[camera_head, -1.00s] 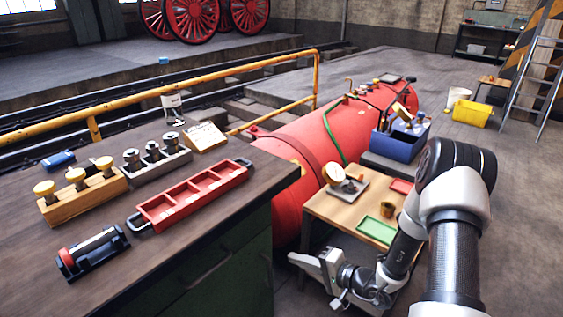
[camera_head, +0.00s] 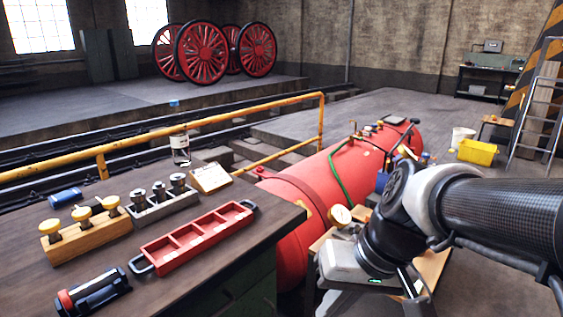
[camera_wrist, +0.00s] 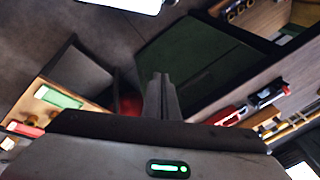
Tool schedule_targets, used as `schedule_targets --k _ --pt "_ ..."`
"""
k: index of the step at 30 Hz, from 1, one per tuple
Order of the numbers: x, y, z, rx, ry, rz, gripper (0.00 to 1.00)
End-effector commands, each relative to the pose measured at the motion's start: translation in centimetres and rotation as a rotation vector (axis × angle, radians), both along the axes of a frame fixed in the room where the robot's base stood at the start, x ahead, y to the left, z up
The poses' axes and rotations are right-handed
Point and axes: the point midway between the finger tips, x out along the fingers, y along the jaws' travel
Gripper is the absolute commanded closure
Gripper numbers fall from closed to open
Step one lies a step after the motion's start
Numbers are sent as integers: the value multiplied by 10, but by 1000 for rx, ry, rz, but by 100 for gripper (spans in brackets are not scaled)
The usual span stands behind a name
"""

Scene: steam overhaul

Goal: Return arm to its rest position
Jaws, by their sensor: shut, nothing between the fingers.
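My arm comes in from the right in the head view, folded in front of the small wooden table (camera_head: 434,268). My gripper's pale body shows low in the head view, just right of the dark workbench, and its fingertips cannot be made out there. In the wrist view my gripper (camera_wrist: 162,82) has its two fingers together and empty, pointing over the floor and the green bench side. Nothing touches the fingers.
The workbench (camera_head: 190,285) holds a red tray (camera_head: 172,262), a wooden block with brass-topped pieces (camera_head: 70,248) and a grey block with metal pieces (camera_head: 160,211). A red boiler (camera_head: 340,180) lies behind my arm. A yellow bin (camera_head: 477,152) stands on open floor.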

Motion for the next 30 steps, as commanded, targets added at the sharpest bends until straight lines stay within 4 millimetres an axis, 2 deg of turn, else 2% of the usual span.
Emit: schedule_targets --k 1,6,13,15,23,26,30 --pt "-5 -8 9 -44 -43 -11 100" --pt "-17 -35 30 -166 -154 -66 100" --pt "-28 -64 62 -276 -301 -143 100" --pt "-27 -63 84 -273 -288 -141 100" --pt "-27 -62 144 -271 -285 -140 100" --pt "-27 -62 177 -272 -285 -139 100" --pt "-27 -62 232 -271 -285 -138 100"
